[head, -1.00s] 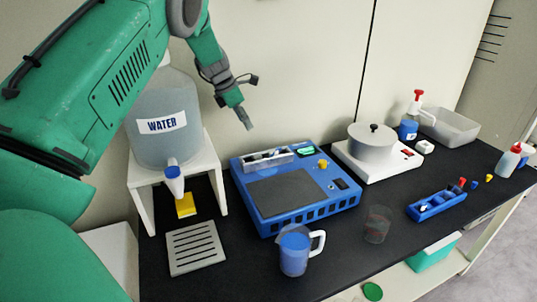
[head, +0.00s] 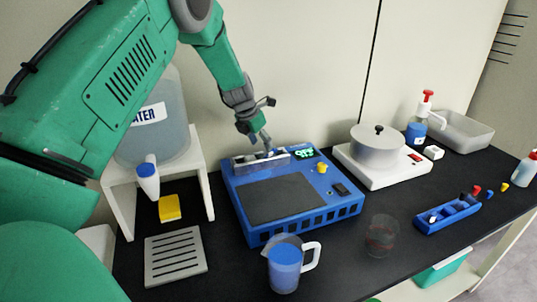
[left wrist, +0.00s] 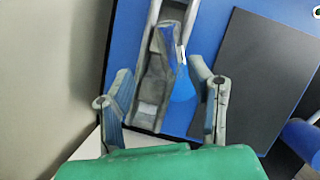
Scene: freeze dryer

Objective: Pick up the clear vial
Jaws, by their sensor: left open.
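The blue freeze dryer (head: 300,222) stands on the black bench, with a grey metal rack (head: 248,163) along its back edge. In the left wrist view, a clear, partly see-through shape, likely the clear vial (left wrist: 157,75), lies in the grey rack (left wrist: 145,117). Its outline is hard to tell. My left gripper (head: 262,146) is open at the rack, pointing down. In the left wrist view, the fingers of my left gripper (left wrist: 162,92) are spread to either side of the rack and vial. In the head view the vial is too small to make out.
A water tank (head: 152,118) on a white stand (head: 203,178) is left of the dryer. A blue-filled jug (head: 284,268) and a clear beaker (head: 381,236) stand in front. A hot plate with a pot (head: 378,152) and a blue rack (head: 447,217) are to the right.

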